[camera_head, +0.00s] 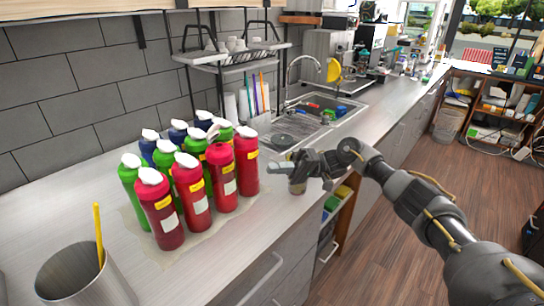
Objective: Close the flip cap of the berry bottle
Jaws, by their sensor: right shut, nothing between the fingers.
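Several squeeze bottles with white caps stand grouped on the counter: red ones in front and to the right, green and blue ones behind. One red bottle (222,178) in the right part of the group shows its red top, with a white flip cap (213,132) that looks raised at its back edge. The label text is too small to read, so I cannot tell which bottle is berry by its label. My right gripper (274,168) is shut and empty, to the right of the bottles and apart from them. My left gripper is not in view.
A steel cup (84,278) with a yellow stick (98,232) stands at the front left. A sink (330,108) and a wall rack (232,56) are behind. The counter left of the bottles is clear.

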